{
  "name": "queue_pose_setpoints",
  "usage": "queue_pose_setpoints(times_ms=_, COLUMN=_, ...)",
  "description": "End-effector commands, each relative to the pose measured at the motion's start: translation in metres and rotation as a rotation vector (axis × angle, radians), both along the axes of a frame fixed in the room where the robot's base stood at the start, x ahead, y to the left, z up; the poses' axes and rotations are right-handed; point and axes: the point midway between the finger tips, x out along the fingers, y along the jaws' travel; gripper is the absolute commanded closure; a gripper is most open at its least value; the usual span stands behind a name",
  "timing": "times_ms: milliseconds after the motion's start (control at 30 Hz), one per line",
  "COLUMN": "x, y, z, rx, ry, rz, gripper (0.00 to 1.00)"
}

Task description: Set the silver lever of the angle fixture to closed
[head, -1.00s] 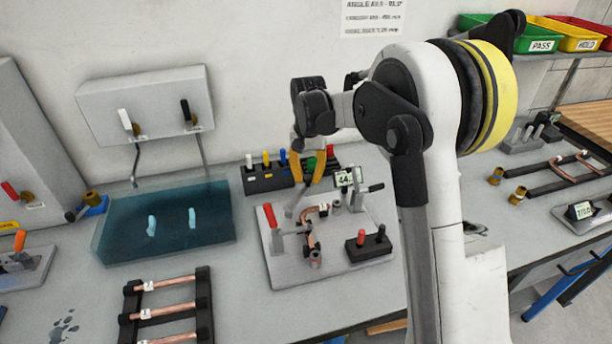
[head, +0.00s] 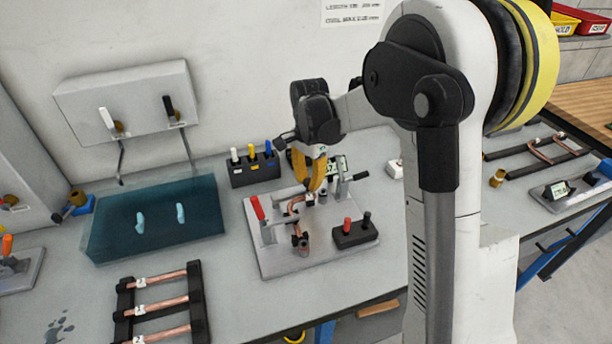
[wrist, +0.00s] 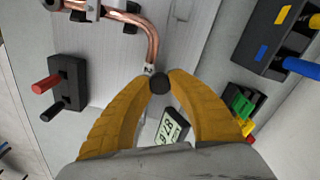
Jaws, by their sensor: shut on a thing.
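The angle fixture's grey plate (head: 275,262) stands on the bench in the head view, with a bent copper tube (head: 296,225) mounted on it. The tube also shows in the wrist view (wrist: 150,35). My gripper (head: 318,188) points down over the plate's back part. In the wrist view my gripper's yellow fingertips (wrist: 160,80) are closed on a dark round knob (wrist: 160,84), just beside the tube's end. The knob's stem is hidden, so I cannot tell whether it belongs to the silver lever. A lever with a black handle (head: 356,177) shows at the plate's right side.
A red-handled clamp (head: 257,208) stands on the plate's left. A black block (head: 355,238) with red and black knobs is at the front right. A small display (wrist: 170,128) and a holder (head: 255,175) with coloured handles are close by. A blue-green tank (head: 155,225) stands left.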

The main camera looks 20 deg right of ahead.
Motion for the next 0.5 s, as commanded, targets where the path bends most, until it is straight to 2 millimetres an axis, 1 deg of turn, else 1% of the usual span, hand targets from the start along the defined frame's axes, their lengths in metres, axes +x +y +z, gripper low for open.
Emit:
queue_pose_setpoints(times_ms=200, x=-0.0058, y=0.0005, z=-0.0002, rx=0.0, ry=0.0, rz=-0.062, gripper=1.0)
queue_pose_setpoints(times_ms=500, x=-0.0075, y=0.0007, z=-0.0005, rx=0.0, ry=0.0, rz=-0.082, gripper=1.0)
